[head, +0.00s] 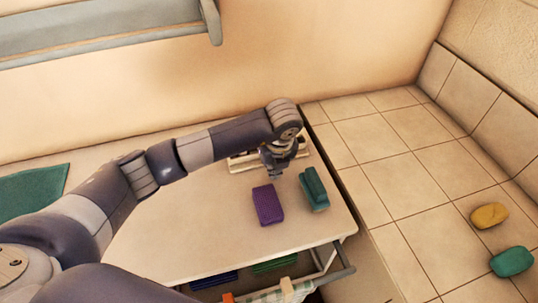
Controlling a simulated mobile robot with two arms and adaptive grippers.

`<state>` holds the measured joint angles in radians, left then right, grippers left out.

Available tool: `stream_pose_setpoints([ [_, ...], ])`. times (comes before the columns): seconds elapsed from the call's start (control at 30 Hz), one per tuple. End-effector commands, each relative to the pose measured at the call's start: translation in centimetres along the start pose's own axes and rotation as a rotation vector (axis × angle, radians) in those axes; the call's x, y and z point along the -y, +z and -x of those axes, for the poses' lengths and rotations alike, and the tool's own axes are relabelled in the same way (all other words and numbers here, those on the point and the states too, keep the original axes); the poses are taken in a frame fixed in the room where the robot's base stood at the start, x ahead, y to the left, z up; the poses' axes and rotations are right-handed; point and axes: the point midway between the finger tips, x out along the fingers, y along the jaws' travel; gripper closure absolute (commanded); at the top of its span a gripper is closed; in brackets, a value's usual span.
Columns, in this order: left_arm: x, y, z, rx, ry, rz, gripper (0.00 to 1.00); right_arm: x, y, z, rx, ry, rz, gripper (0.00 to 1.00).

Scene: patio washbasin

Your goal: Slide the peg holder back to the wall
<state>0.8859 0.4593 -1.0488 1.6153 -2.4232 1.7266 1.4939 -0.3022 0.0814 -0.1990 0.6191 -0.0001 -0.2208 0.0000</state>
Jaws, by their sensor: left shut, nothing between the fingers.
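The peg holder (240,166) is a pale wooden tray-like piece near the wall end of the light tabletop. Much of it is hidden behind my left wrist and gripper. My left gripper (277,176) points down at the near side of the holder, shut and empty. I cannot tell whether it touches the holder. The beige wall (200,95) rises behind the table. My right gripper does not show.
A purple block (268,205) and a teal block (314,190) lie on the table (190,235) just in front of my gripper. A yellow piece (489,216) and a green piece (512,261) lie on the tiles at right. The tabletop's left-front part is clear.

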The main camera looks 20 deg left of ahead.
Motion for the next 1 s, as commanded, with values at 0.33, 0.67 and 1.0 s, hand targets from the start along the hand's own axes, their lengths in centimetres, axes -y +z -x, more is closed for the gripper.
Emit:
stream_pose_setpoints([
  [0.33,0.0,3.4,-1.7,0.0,0.0,0.001,1.0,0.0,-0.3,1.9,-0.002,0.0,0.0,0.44],
  [0.67,0.1,3.9,-2.0,0.0,-0.002,-0.001,1.0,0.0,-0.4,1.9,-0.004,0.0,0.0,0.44],
  [1.0,0.0,5.9,-3.1,0.004,0.0,0.003,1.0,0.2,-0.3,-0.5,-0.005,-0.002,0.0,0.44],
])
